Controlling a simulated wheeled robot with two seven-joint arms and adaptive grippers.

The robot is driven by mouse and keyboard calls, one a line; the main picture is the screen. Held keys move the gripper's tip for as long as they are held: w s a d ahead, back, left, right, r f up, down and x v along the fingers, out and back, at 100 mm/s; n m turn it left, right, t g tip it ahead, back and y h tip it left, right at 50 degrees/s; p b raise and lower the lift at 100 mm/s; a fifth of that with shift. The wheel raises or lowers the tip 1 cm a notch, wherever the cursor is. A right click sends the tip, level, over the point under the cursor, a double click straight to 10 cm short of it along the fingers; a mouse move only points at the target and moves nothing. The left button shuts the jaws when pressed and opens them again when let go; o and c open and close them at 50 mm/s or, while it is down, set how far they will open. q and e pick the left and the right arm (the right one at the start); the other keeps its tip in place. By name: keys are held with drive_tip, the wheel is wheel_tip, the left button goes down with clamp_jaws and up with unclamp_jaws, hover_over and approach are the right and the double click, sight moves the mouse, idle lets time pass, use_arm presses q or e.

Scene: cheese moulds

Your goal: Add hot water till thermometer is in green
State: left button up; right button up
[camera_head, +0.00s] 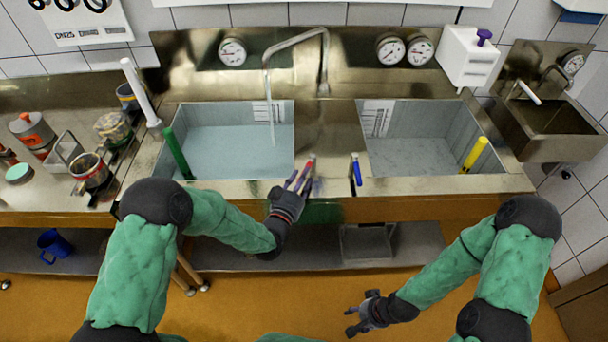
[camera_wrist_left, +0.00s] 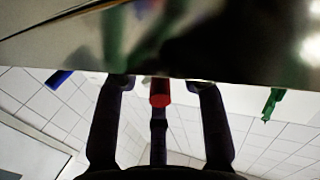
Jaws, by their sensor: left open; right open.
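The red tap handle (camera_head: 311,161) is at the front counter edge between two basins; a blue tap handle (camera_head: 356,170) is to its right. My left gripper (camera_head: 298,181) is open at the red handle. In the left wrist view the red handle (camera_wrist_left: 160,92) shows between the spread fingers (camera_wrist_left: 160,85); contact is unclear. A thin stream of water (camera_head: 269,110) runs from the spout (camera_head: 298,38) into the left basin (camera_head: 228,103), which holds water. Round dials (camera_head: 232,52) are on the back panel, their readings too small to tell. My right gripper (camera_head: 364,313) is open and empty, low before the counter.
The right basin (camera_head: 425,103) has a yellow upright handle (camera_head: 474,154); a green one (camera_head: 177,152) stands in the left basin. Pots and cans (camera_head: 92,172) crowd the left counter. A small sink (camera_head: 548,117) is at the far right. Floor in front is clear.

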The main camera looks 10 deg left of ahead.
use_arm(q)
drive_tip(key=s+a, duration=0.1)
drive_tip(key=s, duration=0.9)
drive_tip(key=shift+s+a, duration=0.15)
drive_tip(key=shift+a, duration=0.2)
